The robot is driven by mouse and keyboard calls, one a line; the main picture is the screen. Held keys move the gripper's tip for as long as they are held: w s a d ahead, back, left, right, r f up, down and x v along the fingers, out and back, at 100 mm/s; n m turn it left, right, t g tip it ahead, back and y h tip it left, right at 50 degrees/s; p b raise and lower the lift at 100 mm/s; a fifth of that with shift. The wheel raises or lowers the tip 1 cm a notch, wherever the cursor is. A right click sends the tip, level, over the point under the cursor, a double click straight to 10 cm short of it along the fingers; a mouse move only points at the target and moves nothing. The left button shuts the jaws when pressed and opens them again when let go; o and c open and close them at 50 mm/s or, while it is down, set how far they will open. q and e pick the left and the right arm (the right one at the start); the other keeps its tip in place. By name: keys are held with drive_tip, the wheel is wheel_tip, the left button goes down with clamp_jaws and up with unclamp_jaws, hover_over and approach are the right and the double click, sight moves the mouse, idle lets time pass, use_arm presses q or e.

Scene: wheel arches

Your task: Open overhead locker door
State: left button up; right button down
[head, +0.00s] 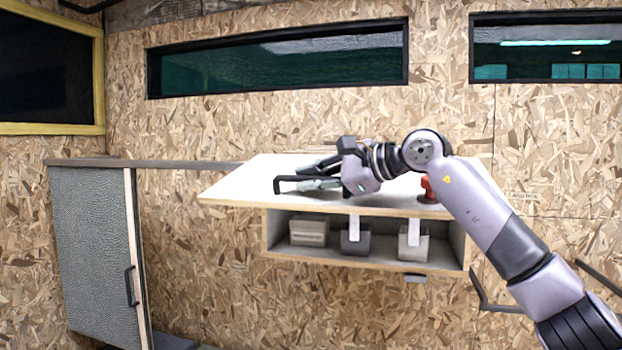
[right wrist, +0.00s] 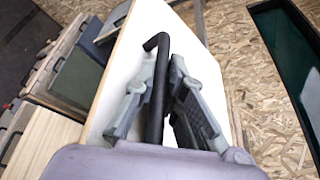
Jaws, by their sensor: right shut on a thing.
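The overhead locker door (head: 235,190) is a white panel with a pale wood edge. It is swung up and lies roughly flat over the locker box (head: 267,235), whose front is uncovered. A black bar handle (head: 278,186) is on the door's left part; it also shows in the right wrist view (right wrist: 158,60). My right gripper (head: 318,180) is shut on the handle, with the grey fingers on both sides of the bar in the right wrist view (right wrist: 162,90). My left gripper is not in view.
Inside the locker are a light box (head: 309,231) and two grey bins (head: 355,240) (head: 413,245). A small red object (head: 427,187) shows by my right arm. A grey cabinet (head: 95,250) stands at the left. Windows (head: 280,62) are in the chipboard wall above.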

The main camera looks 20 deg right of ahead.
sight(313, 196)
wheel_tip(313, 196, down, 4)
drive_tip(key=shift+w+d+r+n+t+b, duration=0.15)
drive_tip(key=shift+n+t+b, duration=0.25)
drive_tip(key=shift+b, duration=0.6)
drive_tip(key=shift+w+f+n+b, duration=0.15)
drive_tip(key=shift+f+n+b, duration=0.15)
drive_tip(key=shift+f, duration=0.05)
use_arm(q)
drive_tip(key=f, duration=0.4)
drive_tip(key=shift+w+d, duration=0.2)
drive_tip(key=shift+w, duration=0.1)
use_arm(e)
drive_tip(key=shift+d, duration=0.1)
drive_tip(key=shift+r, duration=0.15)
drive_tip(key=c, duration=1.7)
unclamp_jaws()
drive_tip(key=shift+o, duration=0.2)
